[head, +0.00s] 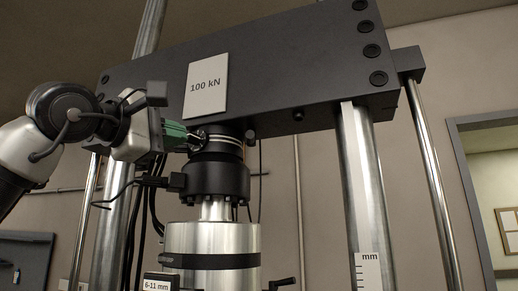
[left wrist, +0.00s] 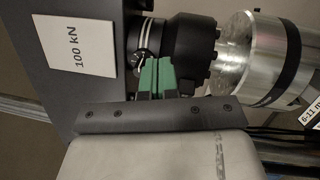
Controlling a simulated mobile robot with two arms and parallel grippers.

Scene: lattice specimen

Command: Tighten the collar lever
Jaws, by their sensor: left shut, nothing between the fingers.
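The collar (head: 222,146) is a dark ring with bright silver bands, between the crosshead and the black load cell (head: 215,178). It also shows in the left wrist view (left wrist: 150,32), beside the load cell (left wrist: 187,45). A small dark round part with a bright edge (left wrist: 141,62) sits on the collar's side; I cannot tell for sure whether it is the lever. My left gripper (head: 197,139) has green fingers, shut and empty, with the tips at the collar's near left side. The fingertips also show in the left wrist view (left wrist: 157,62); contact is unclear.
The dark crosshead (head: 280,75) with a "100 kN" plate (head: 206,86) spans just above the gripper. Steel columns (head: 362,190) stand either side. A silver cylindrical grip (head: 235,240) with a black crank handle (head: 282,284) is below. Cables hang behind the gripper.

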